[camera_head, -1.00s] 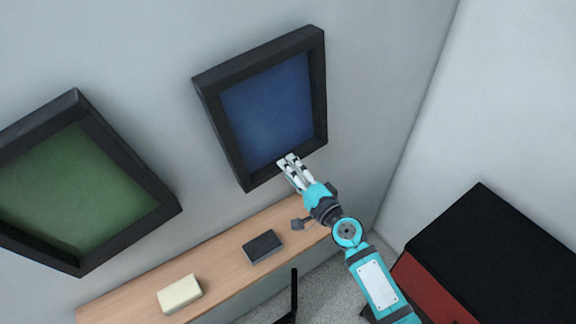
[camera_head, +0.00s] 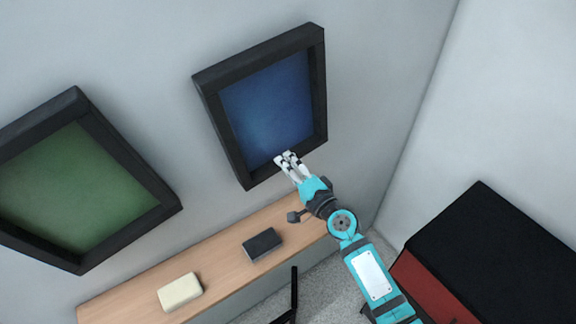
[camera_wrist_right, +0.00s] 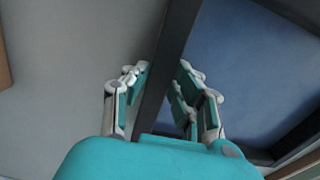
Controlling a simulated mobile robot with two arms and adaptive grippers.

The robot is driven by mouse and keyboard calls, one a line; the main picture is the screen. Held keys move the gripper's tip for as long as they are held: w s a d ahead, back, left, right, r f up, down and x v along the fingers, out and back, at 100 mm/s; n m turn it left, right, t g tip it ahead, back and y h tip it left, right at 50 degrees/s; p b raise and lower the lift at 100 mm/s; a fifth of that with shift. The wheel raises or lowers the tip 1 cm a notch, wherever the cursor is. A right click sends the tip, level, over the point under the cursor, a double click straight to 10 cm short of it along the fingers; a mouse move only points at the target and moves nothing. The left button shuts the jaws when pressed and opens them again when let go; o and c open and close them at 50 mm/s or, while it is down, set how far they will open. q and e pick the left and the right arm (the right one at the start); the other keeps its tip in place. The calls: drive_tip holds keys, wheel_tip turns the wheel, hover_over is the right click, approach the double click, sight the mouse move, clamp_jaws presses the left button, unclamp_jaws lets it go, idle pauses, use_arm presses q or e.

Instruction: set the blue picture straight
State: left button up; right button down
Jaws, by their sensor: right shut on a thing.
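The blue picture (camera_head: 268,105) hangs on the grey wall in a thick black frame. Its frame looks tilted in the head view, though that view is itself slanted. My right gripper (camera_head: 287,160) is at the frame's lower edge. In the right wrist view the fingers (camera_wrist_right: 162,90) stand on either side of a black frame bar (camera_wrist_right: 168,75), one on the wall side and one over the blue canvas (camera_wrist_right: 240,70). The gripper is shut on this bar. My left gripper is not in view.
A green picture (camera_head: 75,190) in a black frame hangs to the left. Below is a wooden shelf (camera_head: 215,262) with a dark box (camera_head: 262,245) and a cream block (camera_head: 180,292). A black and red piece (camera_head: 490,255) stands at the right.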

sight(272, 172)
drive_tip(key=shift+a, duration=0.1)
drive_tip(key=shift+m, duration=0.9)
drive_tip(key=s+a, duration=0.2)
drive_tip(key=a, duration=0.1)
drive_tip(key=shift+s+a+f+p, duration=0.1)
drive_tip(key=shift+a+f+p, duration=0.05)
drive_tip(key=shift+a+p, duration=0.15)
drive_tip(key=shift+d, duration=0.1)
drive_tip(key=c, duration=1.1)
unclamp_jaws()
drive_tip(key=shift+s+d, duration=0.1)
drive_tip(key=v, duration=1.1)
drive_tip(key=shift+s+d, duration=0.15)
drive_tip(key=shift+s, duration=0.2)
